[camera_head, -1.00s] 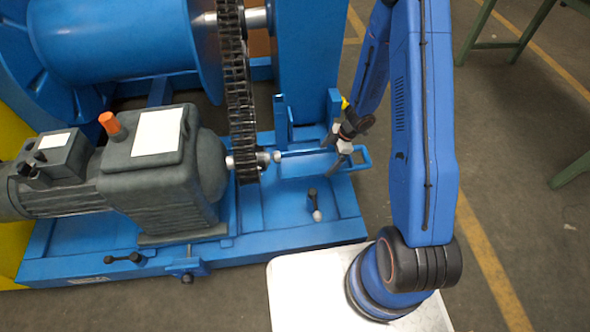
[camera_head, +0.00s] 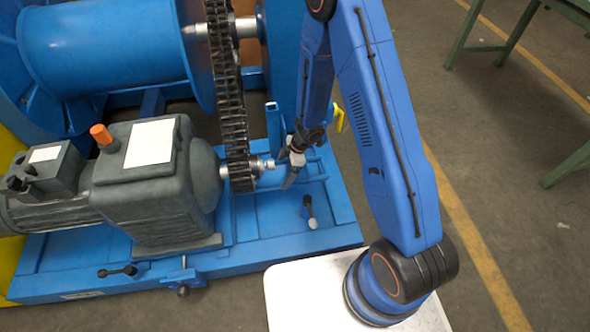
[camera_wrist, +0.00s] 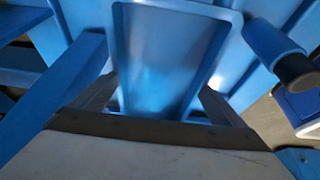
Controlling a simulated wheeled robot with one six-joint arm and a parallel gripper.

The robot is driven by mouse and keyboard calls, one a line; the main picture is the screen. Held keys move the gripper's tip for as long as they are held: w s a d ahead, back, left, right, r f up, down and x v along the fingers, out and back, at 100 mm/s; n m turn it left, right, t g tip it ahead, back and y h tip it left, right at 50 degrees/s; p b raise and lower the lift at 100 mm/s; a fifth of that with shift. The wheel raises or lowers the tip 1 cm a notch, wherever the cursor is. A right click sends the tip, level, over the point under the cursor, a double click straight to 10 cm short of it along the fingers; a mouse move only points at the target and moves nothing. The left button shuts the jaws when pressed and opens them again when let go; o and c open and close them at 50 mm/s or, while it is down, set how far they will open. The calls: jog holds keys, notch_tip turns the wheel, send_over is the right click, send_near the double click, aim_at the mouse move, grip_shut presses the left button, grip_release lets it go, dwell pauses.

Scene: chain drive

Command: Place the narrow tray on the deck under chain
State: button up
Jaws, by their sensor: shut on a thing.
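The narrow tray (camera_wrist: 165,60) is a shallow blue tray with a raised rim. In the wrist view it lies between the two fingers of my gripper (camera_wrist: 158,100), which is shut on it. In the head view my gripper (camera_head: 289,180) is low over the blue deck (camera_head: 270,215), just right of the chain's lower end. The dark chain (camera_head: 231,95) hangs down to a small sprocket beside the motor.
The grey motor and gearbox (camera_head: 150,185) stand left of the chain. A blue upright (camera_head: 273,128) stands close behind my gripper. A yellow handle (camera_head: 338,117) shows behind my arm.

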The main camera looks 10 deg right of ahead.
aim_at(277, 177)
jog(key=a, duration=0.3)
jog(key=shift+a, duration=0.25)
jog(key=shift+a+f, duration=0.15)
jog(key=shift+a, duration=0.1)
jog(key=shift+d+f, duration=0.1)
jog(key=shift+f, duration=2.7)
jog(key=shift+a+f, duration=0.25)
jog(key=shift+f, duration=0.3)
jog(key=o, duration=1.8)
jog(key=shift+f, duration=0.15)
jog(key=shift+c, duration=0.2)
jog(key=v, duration=1.2)
